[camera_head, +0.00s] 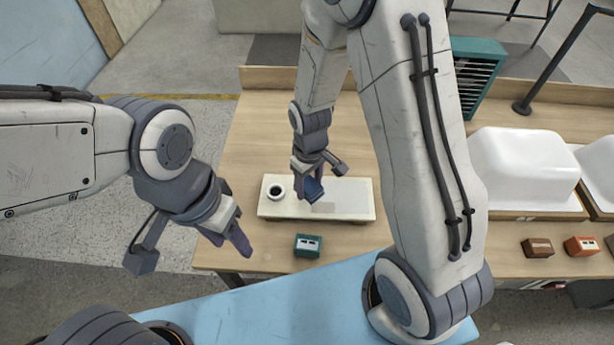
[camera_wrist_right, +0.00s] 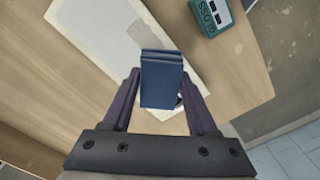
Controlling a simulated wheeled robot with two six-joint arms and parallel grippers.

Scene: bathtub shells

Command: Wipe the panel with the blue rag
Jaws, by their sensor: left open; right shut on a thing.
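The blue rag (camera_head: 312,190) is a folded block held in my right gripper (camera_head: 311,181), above the panel. In the right wrist view the rag (camera_wrist_right: 161,80) sits between the two fingers of the right gripper (camera_wrist_right: 162,92), which is shut on it. The panel (camera_head: 345,198) is a pale flat board on the wooden table; it also shows in the right wrist view (camera_wrist_right: 115,35). I cannot tell whether the rag touches the panel. My left gripper (camera_head: 232,239) is open and empty, off the table's left front edge.
A small dark cup (camera_head: 275,191) is at the panel's left end. A green box (camera_head: 308,245) lies in front of the panel. White tub shells (camera_head: 525,165), a teal rack (camera_head: 476,75), a brown box (camera_head: 537,247) and an orange box (camera_head: 580,245) are to the right.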

